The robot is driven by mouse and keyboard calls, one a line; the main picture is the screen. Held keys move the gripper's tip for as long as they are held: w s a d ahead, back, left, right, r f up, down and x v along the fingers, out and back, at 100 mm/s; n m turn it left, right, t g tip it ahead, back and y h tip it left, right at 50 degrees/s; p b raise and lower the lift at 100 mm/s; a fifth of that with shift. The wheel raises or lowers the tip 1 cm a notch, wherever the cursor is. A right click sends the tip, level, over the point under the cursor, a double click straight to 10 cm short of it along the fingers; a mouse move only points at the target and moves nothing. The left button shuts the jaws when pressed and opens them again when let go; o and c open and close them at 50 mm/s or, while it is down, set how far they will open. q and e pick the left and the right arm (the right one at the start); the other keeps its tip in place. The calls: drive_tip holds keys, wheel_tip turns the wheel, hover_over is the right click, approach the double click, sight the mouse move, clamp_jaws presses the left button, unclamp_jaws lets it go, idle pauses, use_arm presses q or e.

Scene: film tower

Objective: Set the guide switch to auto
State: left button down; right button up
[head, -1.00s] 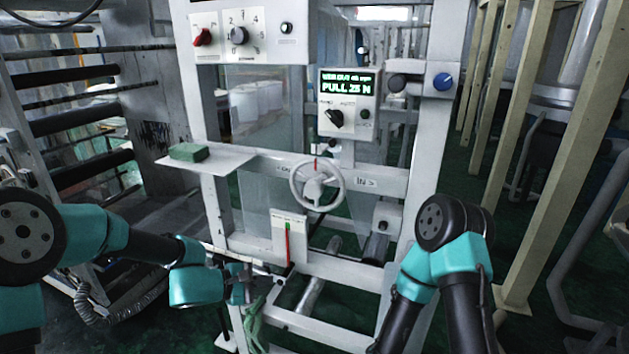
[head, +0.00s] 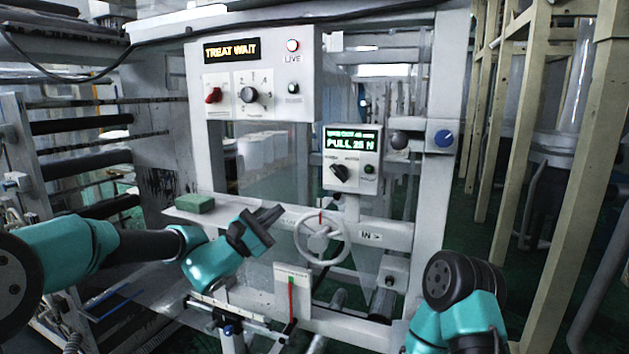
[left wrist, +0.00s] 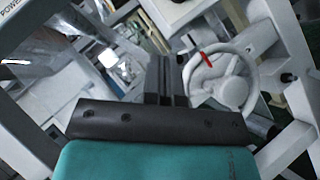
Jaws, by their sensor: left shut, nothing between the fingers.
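The guide switch is a black knob (head: 340,174) on a small light-grey panel with a green-lit display (head: 351,141) reading PULL 25 N. Small labels stand above the knob on either side, too blurred to read surely now. The knob looks turned towards the left label, but its pointer is hard to make out. My left gripper (head: 268,220) is shut and empty, left of and below the switch, apart from it. Its closed fingers show in the left wrist view (left wrist: 166,80). My right arm is at the lower right; its gripper is out of view.
A white handwheel (head: 322,238) stands just right of my left gripper, below the switch panel. A green block (head: 194,203) lies on a shelf to the left. An upper panel (head: 290,75) carries a red switch and a dial. A blue knob (head: 443,138) is at right.

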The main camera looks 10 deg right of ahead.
sight(339, 173)
use_arm(q)
drive_tip(key=shift+d, duration=0.15)
drive_tip(key=x, duration=0.9)
drive_tip(key=shift+w+d+r, duration=0.2)
drive_tip(key=shift+d, duration=0.1)
drive_tip(key=r, duration=0.1)
drive_tip(key=s+d+r, duration=0.1)
drive_tip(key=d+r, duration=0.1)
drive_tip(key=shift+s+d, duration=0.15)
drive_tip(key=shift+s, duration=0.1)
drive_tip(key=shift+m, duration=0.3)
drive_tip(key=shift+g, duration=0.3)
